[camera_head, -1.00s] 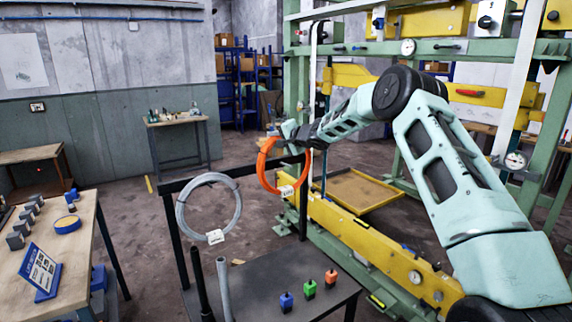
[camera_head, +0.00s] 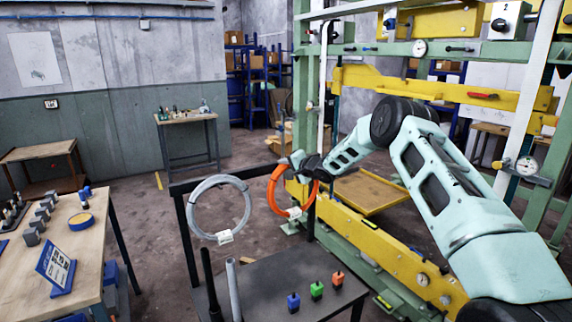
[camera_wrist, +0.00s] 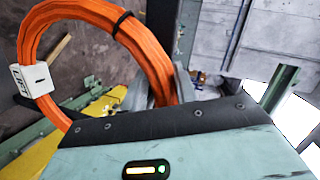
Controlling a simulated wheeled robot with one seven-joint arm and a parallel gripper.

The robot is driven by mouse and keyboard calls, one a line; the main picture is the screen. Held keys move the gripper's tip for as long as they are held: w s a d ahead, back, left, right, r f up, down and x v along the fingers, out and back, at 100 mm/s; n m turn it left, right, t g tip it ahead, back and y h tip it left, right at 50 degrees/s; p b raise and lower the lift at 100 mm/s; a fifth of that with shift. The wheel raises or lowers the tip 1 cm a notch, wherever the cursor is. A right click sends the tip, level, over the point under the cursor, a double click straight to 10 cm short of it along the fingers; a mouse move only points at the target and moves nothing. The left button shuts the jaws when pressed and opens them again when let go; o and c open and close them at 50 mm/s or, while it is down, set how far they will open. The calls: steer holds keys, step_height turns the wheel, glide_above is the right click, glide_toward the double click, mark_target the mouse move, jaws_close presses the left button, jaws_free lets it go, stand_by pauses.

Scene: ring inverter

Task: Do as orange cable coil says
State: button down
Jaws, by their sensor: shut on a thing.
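The orange cable coil (camera_head: 274,197) is at the right end of the black rack. A white tag (camera_head: 294,212) is on it. In the wrist view the coil (camera_wrist: 88,12) is large, bound with a black tie, and its tag (camera_wrist: 31,80) appears to read "LIFT", partly cut by the angle. My gripper (camera_head: 303,166) is shut on the coil's upper right side. In the wrist view the fingers (camera_wrist: 160,92) are on the coil, partly hidden by the wrist housing. I cannot tell whether the coil touches the rack bar.
A grey cable coil (camera_head: 248,205) with a white tag hangs on the black rack (camera_head: 182,222) to the left. Blue, green and orange small blocks (camera_head: 316,290) stand on the dark table. A green and yellow frame (camera_head: 385,248) stands close at right. A workbench (camera_head: 95,240) is at left.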

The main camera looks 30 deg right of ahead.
stand_by(0.3)
steer(key=c, duration=1.1)
jaws_free()
steer(key=shift+f, duration=0.1)
steer(key=shift+f+b, duration=0.15)
steer(key=shift+b, duration=0.25)
steer(key=shift+f+b, duration=0.2)
steer(key=shift+b, duration=0.2)
steer(key=b+v, duration=0.6)
steer(key=v, duration=1.1)
steer(key=shift+s, duration=0.25)
